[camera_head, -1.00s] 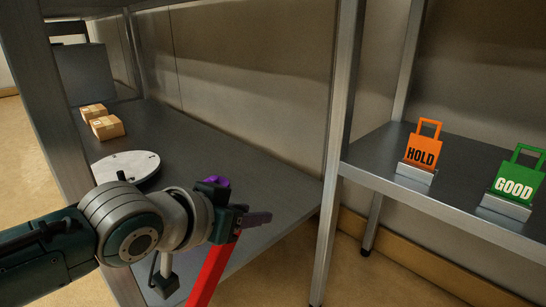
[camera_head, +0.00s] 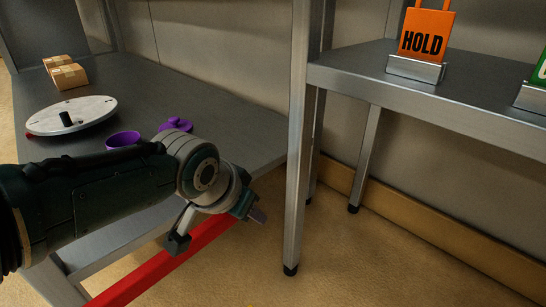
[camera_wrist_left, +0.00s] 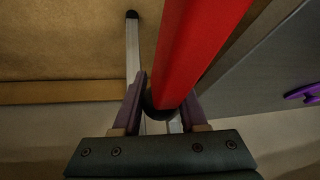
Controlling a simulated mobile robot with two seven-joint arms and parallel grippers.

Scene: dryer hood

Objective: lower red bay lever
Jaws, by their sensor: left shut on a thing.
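The red lever (camera_head: 165,268) is a long red bar running from the bottom left of the head view up to my left gripper (camera_head: 254,212), in front of the left bench. My left gripper is shut on the lever's end. In the left wrist view the red lever (camera_wrist_left: 200,45) runs from the top down between the two fingers of the gripper (camera_wrist_left: 163,102), with a dark rounded end there. In the head view my wrist partly hides the grip and the bar's upper part. My right gripper is not in view.
The grey bench (camera_head: 215,105) carries a white disc (camera_head: 90,108) with a black knob, a purple cup (camera_head: 123,139), a purple lidded thing (camera_head: 175,125) and cardboard boxes (camera_head: 68,76). A metal post (camera_head: 297,150) stands right of my gripper. An orange HOLD sign (camera_head: 425,38) stands on the right shelf.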

